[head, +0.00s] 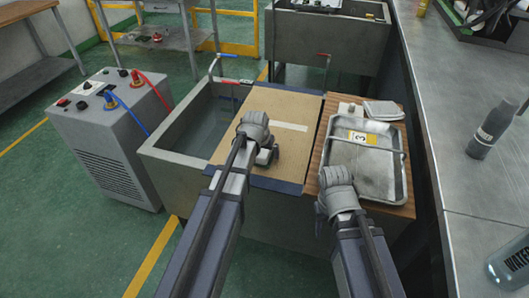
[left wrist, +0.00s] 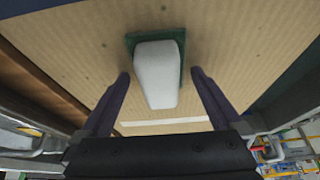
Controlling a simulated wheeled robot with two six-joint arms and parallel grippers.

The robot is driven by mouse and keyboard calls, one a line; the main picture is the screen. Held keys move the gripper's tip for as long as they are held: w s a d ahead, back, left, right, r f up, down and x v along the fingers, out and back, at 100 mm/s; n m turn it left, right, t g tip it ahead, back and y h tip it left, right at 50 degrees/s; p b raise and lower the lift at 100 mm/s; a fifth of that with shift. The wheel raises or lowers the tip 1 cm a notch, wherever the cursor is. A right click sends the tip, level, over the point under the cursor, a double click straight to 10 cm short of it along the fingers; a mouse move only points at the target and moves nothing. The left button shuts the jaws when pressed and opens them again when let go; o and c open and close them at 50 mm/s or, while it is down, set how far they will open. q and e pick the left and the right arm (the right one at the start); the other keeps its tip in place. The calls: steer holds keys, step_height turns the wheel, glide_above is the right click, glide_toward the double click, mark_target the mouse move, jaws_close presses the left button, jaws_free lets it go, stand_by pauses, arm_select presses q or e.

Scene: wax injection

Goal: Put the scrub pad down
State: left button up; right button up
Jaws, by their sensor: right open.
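The scrub pad (left wrist: 158,78), a pale grey block with a dark green layer, shows in the left wrist view against the tan board (left wrist: 225,50). It appears to rest on the board. My left gripper (left wrist: 160,82) is open, with one finger on each side of the pad and a visible gap at both. My right gripper (head: 326,200) is open and empty at the front left of a metal tray (head: 395,180).
The board spans a grey water tank (head: 170,152). The tray, labelled 3, sits on a wooden shelf (head: 399,211) with a folded pale cloth (head: 383,110) behind it. A grey machine (head: 110,135) stands left. A steel counter (head: 470,190) with a dark bottle (head: 490,130) is at right.

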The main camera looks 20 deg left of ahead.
arm_select(q)
steer(key=shift+r, duration=0.15)
steer(key=p+v, duration=1.2)
steer(key=s+d+m+g, duration=0.1)
steer(key=s+d+g, duration=0.1)
steer(key=s+d, duration=0.4)
steer(key=s+d+f+m+g+y, duration=0.1)
steer(key=s+d+m+g, duration=0.1)
steer(key=s+d, duration=0.5)
steer(key=s+g, duration=0.1)
steer(key=s, duration=0.5)
steer(key=shift+s+d+f+y+b, duration=0.25)
steer(key=shift+y+b, duration=0.05)
steer(key=shift+r+p, duration=0.65)
